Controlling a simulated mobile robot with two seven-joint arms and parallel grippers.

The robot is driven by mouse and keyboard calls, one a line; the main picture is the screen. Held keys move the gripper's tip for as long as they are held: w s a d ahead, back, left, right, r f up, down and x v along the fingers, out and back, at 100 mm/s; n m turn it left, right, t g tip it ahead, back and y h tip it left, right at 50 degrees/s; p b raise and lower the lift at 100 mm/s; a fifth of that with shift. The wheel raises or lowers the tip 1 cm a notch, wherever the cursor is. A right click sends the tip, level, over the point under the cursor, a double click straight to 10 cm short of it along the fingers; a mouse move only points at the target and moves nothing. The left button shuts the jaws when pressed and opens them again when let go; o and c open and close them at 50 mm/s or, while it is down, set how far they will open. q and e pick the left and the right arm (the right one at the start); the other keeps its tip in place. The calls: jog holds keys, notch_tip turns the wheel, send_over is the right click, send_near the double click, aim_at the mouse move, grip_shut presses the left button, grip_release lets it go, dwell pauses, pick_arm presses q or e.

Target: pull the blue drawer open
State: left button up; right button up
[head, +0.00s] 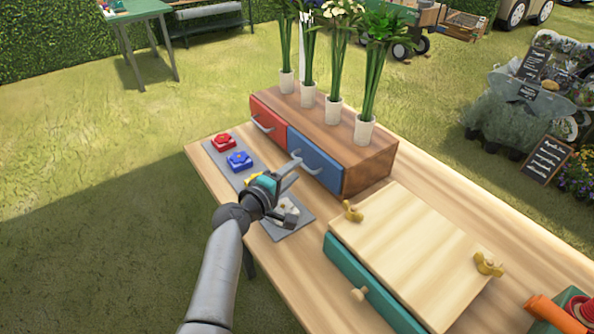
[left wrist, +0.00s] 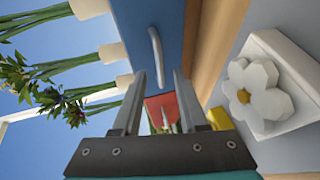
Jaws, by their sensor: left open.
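The blue drawer (head: 320,169) is shut in the wooden cabinet, right of the red drawer (head: 267,121). Its grey bar handle (head: 311,168) stands out from the front. My left gripper (head: 291,168) is at the drawer's front, close to the handle. In the left wrist view the gripper (left wrist: 160,76) is open, and the lower end of the handle (left wrist: 156,50) shows between the fingertips against the blue front (left wrist: 138,22). I cannot tell whether the fingers touch it. The red drawer (left wrist: 160,107) shows beyond, between the fingers. My right gripper is not in view.
Several white vases (head: 364,130) with flowers stand on the cabinet. A grey mat (head: 236,178) holds a red block (head: 223,141), a blue block (head: 240,161) and a white flower block (left wrist: 262,92). A pale box with a green drawer (head: 345,276) stands at the right.

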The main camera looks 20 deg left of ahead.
pick_arm(q)
jog(key=shift+x, duration=1.1)
grip_shut()
jog(key=shift+s+f, duration=0.1)
dwell(0.6)
